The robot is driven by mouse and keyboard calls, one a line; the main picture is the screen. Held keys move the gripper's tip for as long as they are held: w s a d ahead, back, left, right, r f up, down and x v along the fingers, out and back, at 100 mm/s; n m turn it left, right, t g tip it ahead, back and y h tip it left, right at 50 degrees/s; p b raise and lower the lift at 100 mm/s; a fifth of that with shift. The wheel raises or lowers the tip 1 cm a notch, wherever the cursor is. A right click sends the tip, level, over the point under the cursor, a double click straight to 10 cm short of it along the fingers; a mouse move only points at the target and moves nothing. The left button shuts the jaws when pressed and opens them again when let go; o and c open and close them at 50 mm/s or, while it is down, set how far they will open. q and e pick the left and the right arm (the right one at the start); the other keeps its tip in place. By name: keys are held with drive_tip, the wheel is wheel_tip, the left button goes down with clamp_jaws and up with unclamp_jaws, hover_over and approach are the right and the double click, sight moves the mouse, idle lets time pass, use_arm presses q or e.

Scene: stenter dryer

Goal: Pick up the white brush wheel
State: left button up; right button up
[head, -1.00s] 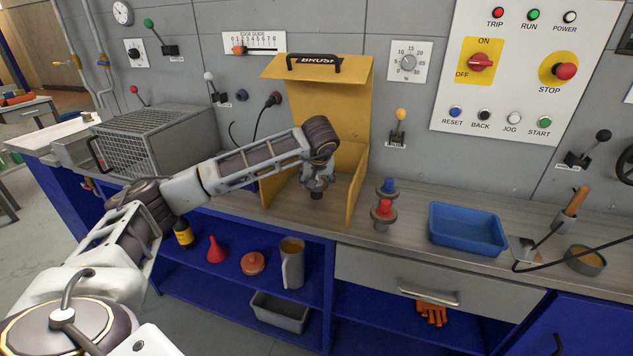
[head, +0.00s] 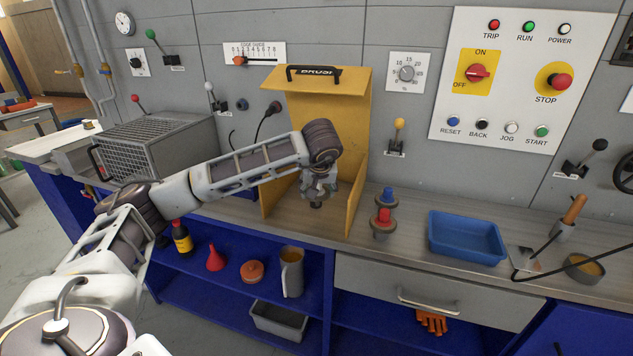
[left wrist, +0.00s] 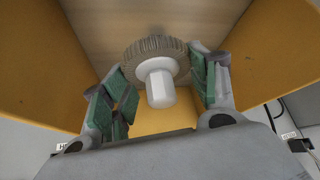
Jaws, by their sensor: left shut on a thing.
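The white brush wheel (left wrist: 158,83) has a white hub and a grey-brown bristled rim. In the left wrist view it sits between the two green-padded fingers of my left gripper (left wrist: 162,88), which is shut on it. In the head view my left gripper (head: 318,187) points down inside the open yellow brush box (head: 347,118). It mostly hides the wheel there, and only a dark lower part shows beneath it. Whether the wheel touches the box floor I cannot tell. My right gripper is not in view.
Brush wheels with a blue hub (head: 387,194) and a red hub (head: 383,215) stand right of the box. A blue tray (head: 466,235) lies farther right. The box's yellow side walls stand close around my gripper. A grey mesh cage (head: 155,145) is at the left.

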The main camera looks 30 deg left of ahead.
use_arm(q)
drive_tip(key=s+d, duration=0.7)
drive_tip(key=s, duration=0.3)
drive_tip(key=shift+s+d, duration=0.15)
drive_tip(key=shift+d, duration=0.05)
drive_tip(key=o, duration=0.4)
drive_tip(key=c, duration=0.5)
drive_tip(key=shift+o, duration=0.2)
drive_tip(key=shift+r+p, duration=0.55)
drive_tip(key=shift+r, duration=0.4)
